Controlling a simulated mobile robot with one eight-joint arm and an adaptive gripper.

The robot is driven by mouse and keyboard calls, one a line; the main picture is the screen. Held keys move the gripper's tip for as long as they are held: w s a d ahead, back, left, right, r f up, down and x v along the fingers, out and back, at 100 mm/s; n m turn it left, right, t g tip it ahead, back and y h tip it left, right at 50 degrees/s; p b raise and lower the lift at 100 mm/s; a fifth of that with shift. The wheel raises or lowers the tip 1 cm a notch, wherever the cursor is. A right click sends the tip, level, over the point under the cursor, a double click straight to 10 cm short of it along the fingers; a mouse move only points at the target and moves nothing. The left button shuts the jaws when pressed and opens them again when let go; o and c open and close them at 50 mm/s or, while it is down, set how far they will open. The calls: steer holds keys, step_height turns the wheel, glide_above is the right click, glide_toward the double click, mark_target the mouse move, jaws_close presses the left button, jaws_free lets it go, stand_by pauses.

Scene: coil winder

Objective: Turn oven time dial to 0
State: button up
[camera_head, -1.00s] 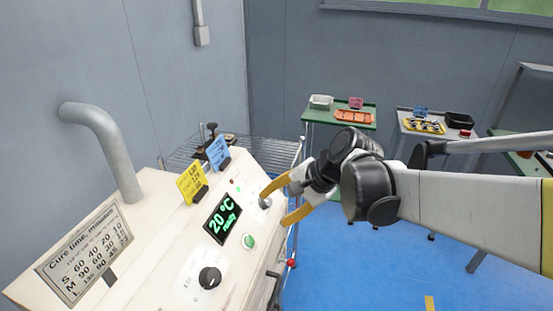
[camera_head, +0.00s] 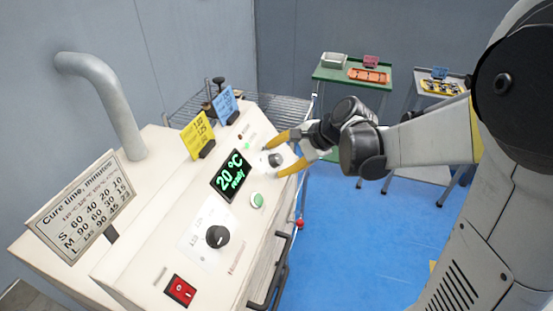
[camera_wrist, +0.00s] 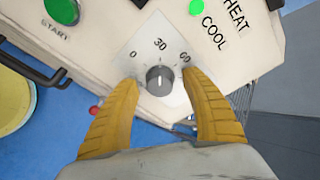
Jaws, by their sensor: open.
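The oven time dial (camera_wrist: 160,81) is a grey knob on a white scale plate marked 0, 30 and 60. Its white mark is upright in the wrist view, toward the 30. In the head view the dial (camera_head: 275,160) is at the far right end of the sloping cream panel. My gripper (camera_wrist: 160,79) is open, with one yellow finger on each side of the dial. Gaps show between knob and fingers in the wrist view. In the head view my gripper (camera_head: 272,162) reaches the dial from the right. The oven display (camera_head: 231,175) reads 20 °C, ready.
A green button (camera_head: 257,200), a black knob (camera_head: 217,237) and a red switch (camera_head: 180,291) are on the same panel. Yellow (camera_head: 197,135) and blue (camera_head: 225,105) cards stand along its back. A black handle (camera_head: 272,285) juts from the front. Blue floor is open to the right.

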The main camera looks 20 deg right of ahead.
jaws_close()
stand_by(0.4)
steer(key=n+t, duration=0.1)
steer(key=n, duration=0.3)
steer(key=shift+n, duration=0.3)
steer(key=shift+n+t+y+b, duration=0.35)
steer(key=shift+n+t+y, duration=0.05)
steer(key=shift+n, duration=1.5)
